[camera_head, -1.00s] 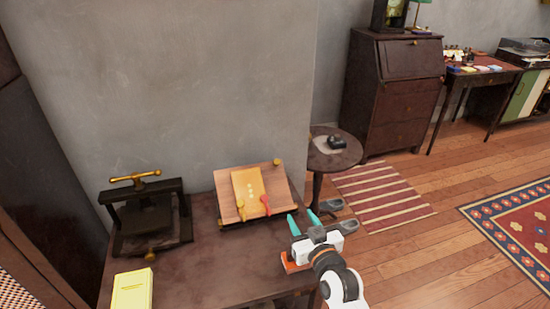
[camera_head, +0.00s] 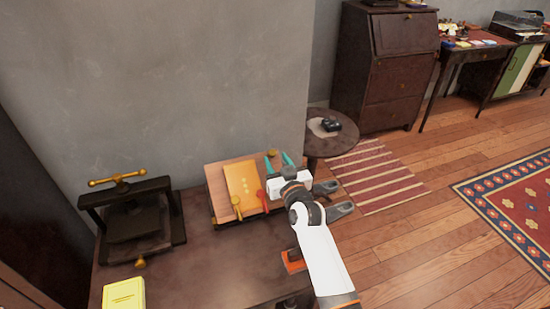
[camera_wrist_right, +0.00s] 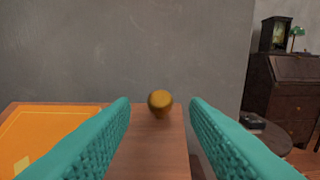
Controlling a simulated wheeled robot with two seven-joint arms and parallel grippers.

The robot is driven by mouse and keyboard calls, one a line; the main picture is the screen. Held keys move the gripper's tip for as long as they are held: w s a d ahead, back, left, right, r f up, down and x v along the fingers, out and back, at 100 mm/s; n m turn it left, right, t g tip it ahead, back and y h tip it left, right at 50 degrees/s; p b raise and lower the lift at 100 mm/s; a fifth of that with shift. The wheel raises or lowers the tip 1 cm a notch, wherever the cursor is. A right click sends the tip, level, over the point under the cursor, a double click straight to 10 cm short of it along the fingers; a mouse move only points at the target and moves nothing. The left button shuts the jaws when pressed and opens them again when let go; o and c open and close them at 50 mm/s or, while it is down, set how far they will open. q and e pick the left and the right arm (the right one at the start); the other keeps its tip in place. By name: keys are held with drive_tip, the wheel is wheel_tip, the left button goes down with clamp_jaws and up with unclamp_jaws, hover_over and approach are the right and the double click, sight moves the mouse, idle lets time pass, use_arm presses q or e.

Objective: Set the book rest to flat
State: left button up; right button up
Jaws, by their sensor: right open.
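The book rest (camera_head: 218,181) stands tilted up on the dark table, with an orange book (camera_head: 243,188) lying on its wooden board. A brass knob (camera_head: 271,153) sits at the board's upper right corner. In the right wrist view the knob (camera_wrist_right: 160,102) is straight ahead between my fingers, a little beyond their tips. My right gripper (camera_head: 278,161) is open and empty over the right side of the rest; its teal fingers (camera_wrist_right: 158,110) flank the board's edge. My arm hides the rest's lower right part. My left gripper is not in view.
A black press (camera_head: 133,222) with a brass handle stands on the table (camera_head: 215,260) at left. A yellow book (camera_head: 124,294) lies in front of it. A small round table (camera_head: 330,143) with a dark object stands beyond my right gripper. The wall is close behind.

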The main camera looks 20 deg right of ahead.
drive_tip(key=shift+w, duration=1.1)
clamp_jaws()
